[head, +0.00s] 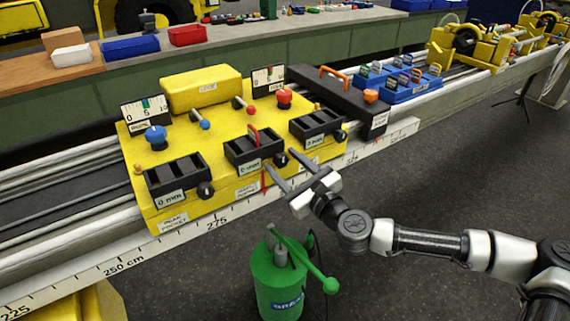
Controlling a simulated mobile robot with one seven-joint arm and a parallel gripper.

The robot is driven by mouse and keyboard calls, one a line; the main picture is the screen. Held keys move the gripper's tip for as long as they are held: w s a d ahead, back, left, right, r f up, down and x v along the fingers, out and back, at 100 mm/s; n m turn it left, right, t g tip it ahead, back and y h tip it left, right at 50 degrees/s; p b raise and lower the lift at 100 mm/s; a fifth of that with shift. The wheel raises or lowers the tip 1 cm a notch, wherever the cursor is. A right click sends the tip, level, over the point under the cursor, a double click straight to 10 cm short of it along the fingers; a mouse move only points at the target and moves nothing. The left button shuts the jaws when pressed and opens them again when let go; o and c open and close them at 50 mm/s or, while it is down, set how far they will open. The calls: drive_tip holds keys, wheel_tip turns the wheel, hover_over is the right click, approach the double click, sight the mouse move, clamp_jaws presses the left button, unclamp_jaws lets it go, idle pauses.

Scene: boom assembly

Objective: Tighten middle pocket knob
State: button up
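The yellow assembly block (218,192) carries three black pockets in a row. The middle pocket (240,146) has a small plate labelled 0 mm and a red part standing in it. Its black knob (280,159) sits at its front right corner. My gripper (281,160) reaches in from the lower right. Its two thin grey fingers are apart, with the tips on either side of the middle knob and a visible gap to it. Whether either tip touches the knob is hard to tell.
The left pocket (175,174) and right pocket (318,123) have their own black knobs beside the middle one. A ruler rail (160,256) runs along the block's front.

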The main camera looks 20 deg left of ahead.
drive_tip(key=shift+d, duration=0.15)
drive_tip(key=p+v, duration=0.6)
drive_tip(key=v, duration=1.1)
drive_tip(key=shift+s, duration=0.2)
